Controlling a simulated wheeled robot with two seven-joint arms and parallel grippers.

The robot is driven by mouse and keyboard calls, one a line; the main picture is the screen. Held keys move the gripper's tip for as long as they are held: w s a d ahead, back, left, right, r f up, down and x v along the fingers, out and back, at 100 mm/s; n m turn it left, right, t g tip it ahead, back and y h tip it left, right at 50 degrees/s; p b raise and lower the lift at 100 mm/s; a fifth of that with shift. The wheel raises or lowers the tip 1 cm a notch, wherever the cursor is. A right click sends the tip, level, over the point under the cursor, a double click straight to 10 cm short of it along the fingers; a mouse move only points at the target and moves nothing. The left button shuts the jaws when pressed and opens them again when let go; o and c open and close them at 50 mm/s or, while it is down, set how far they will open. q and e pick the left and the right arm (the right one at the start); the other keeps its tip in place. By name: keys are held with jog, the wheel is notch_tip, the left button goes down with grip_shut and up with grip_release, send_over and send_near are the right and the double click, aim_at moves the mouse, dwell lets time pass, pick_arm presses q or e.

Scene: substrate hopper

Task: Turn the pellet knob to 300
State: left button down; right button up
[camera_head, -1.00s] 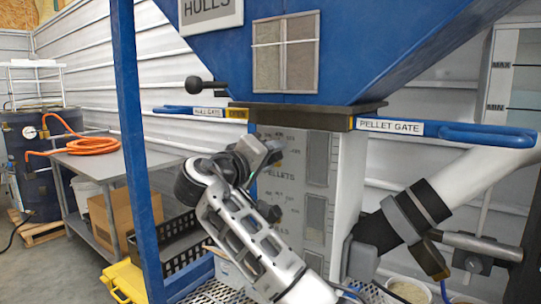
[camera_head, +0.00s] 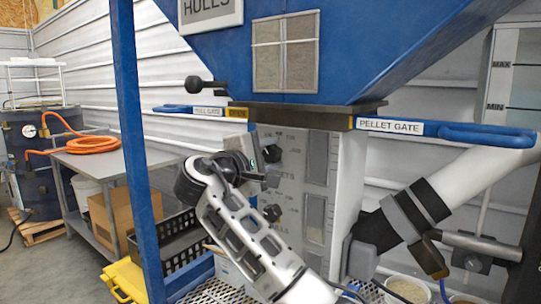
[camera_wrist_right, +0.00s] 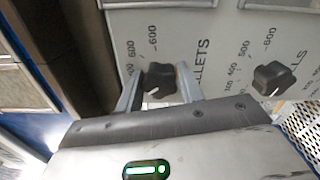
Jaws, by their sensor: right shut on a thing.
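The grey control panel (camera_head: 293,200) below the blue hopper carries two black knobs, one above the other. The upper knob (camera_head: 272,153) is beside my right gripper (camera_head: 268,167). In the right wrist view this knob (camera_wrist_right: 160,80) sits between the two fingers of my right gripper (camera_wrist_right: 158,88), which are shut on it. The printed word PELLETS is beside it on the panel (camera_wrist_right: 205,30), with a scale of numbers around it. A small light mark shows on the knob, but its exact reading is unclear. The lower knob (camera_head: 272,213) is free. My left gripper is out of view.
The second knob shows in the right wrist view (camera_wrist_right: 273,78), close beside the held one. The blue pellet gate handle (camera_head: 487,135) and the hull gate handle (camera_head: 175,109) stick out above the panel. A blue post (camera_head: 135,150) stands on the left.

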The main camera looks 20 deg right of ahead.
jog(key=shift+n, duration=0.4)
jog(key=o, duration=1)
jog(key=shift+s+a, duration=0.15)
jog(key=shift+a, duration=0.15)
pick_arm(q)
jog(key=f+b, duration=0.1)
jog(key=b, duration=0.1)
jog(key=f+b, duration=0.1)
jog(key=b, duration=0.1)
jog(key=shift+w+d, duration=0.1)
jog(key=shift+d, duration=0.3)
pick_arm(e)
jog(key=v, duration=1.5)
jog(key=shift+s, duration=0.15)
